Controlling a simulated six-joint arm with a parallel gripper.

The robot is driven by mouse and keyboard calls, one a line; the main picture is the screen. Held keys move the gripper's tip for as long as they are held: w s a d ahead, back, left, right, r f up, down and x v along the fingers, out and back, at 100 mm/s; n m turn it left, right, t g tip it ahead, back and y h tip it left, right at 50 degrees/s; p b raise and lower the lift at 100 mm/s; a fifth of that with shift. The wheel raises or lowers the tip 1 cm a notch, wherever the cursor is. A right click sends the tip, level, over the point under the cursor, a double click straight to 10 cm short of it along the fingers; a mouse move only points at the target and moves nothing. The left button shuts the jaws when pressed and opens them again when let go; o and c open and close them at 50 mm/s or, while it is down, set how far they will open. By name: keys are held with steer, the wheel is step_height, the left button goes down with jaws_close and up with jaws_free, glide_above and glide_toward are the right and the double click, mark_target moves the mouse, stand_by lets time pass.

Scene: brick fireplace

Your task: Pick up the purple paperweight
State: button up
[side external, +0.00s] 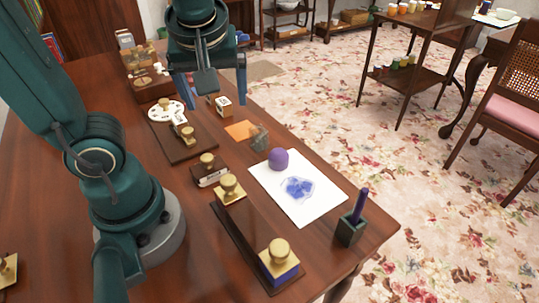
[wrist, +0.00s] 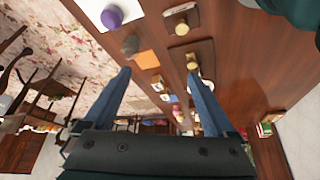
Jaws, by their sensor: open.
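The purple paperweight (side external: 278,159) is a small rounded lump on the upper left part of a white sheet of paper (side external: 317,211) on the wooden desk. In the wrist view the paperweight (wrist: 112,17) shows near the top edge, on a corner of the paper. My gripper (side external: 216,98) is open and empty, raised over the far part of the desk, apart from the paperweight and to its upper left. In the wrist view its two blue fingers (wrist: 163,82) are spread wide. Nothing hides the paperweight.
A grey lump (side external: 259,137) and an orange note (side external: 240,130) lie close to the paperweight. Brass-knobbed stamps (side external: 230,188) stand along the desk. A dark pen cup (side external: 350,230) holds a purple pen near the right corner. The paper lies close to the desk's right edge.

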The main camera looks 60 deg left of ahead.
steer(key=w+a+n+g+y, duration=0.1)
steer(key=w+n+y, duration=0.2)
steer(key=w+n, duration=0.15)
steer(key=t+y, duration=0.1)
steer(key=y, duration=0.3)
glide_above(280, 154)
steer(key=d, duration=0.1)
steer(key=shift+m, duration=0.45)
step_height(280, 154, down, 7)
steer(key=shift+m+y, duration=0.3)
steer(key=f, duration=0.4)
steer(key=shift+s+d, duration=0.15)
steer(key=shift+d, duration=0.25)
steer(key=shift+f, duration=0.9)
step_height(280, 154, down, 2)
steer(key=shift+f, duration=0.25)
steer(key=shift+x, duration=1.15)
steer(key=shift+a+f, duration=0.15)
steer(key=shift+a, duration=0.15)
